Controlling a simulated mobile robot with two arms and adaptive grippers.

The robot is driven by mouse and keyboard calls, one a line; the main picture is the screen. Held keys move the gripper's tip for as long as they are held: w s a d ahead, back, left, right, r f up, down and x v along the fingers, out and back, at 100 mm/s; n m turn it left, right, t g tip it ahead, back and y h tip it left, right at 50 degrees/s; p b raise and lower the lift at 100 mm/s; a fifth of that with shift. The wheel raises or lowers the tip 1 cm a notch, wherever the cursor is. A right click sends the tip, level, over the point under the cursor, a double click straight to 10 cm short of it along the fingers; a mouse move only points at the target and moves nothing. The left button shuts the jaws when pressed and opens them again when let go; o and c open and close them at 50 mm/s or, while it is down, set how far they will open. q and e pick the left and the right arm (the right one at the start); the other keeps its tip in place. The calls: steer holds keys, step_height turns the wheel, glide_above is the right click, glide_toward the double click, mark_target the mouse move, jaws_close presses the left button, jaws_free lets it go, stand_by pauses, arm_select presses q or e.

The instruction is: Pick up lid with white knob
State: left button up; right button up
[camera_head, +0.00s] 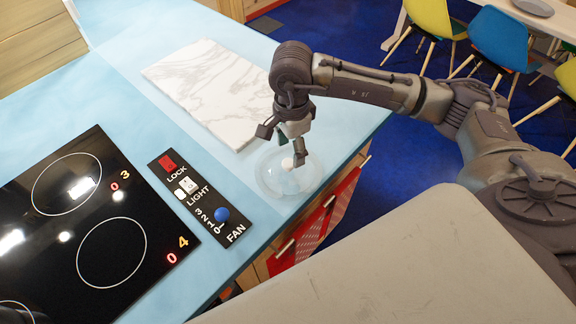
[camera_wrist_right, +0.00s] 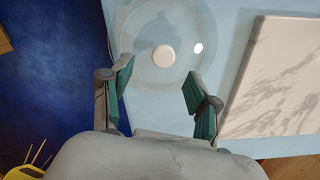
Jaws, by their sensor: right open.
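A clear round lid (camera_head: 271,178) with a white knob (camera_head: 287,164) lies on the light blue counter, near its right edge. My right gripper (camera_head: 287,150) is open just above the lid, its fingers pointing down around the knob's area in the head view. In the right wrist view, the glass lid (camera_wrist_right: 185,22) and its white knob (camera_wrist_right: 163,56) show ahead of the fingers of my right gripper (camera_wrist_right: 157,90). The knob lies roughly midway between the two fingers and nothing is held. My left gripper is not in view.
A white marble board (camera_head: 205,85) lies on the counter (camera_head: 120,110) behind the lid; it also shows at right in the wrist view (camera_wrist_right: 275,80). A black cooktop (camera_head: 95,215) and a fan control panel (camera_head: 200,195) with a blue knob are at left.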

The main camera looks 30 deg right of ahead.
mark_target(290, 162)
step_height(290, 162, down, 2)
steer(key=shift+p, duration=0.65)
step_height(290, 162, down, 4)
steer(key=shift+w+r+p, duration=0.15)
steer(key=shift+r+p, duration=0.05)
steer(key=shift+p, duration=0.45)
steer(key=shift+f, duration=0.25)
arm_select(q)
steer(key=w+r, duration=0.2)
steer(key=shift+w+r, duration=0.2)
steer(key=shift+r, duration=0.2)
arm_select(e)
jaws_close()
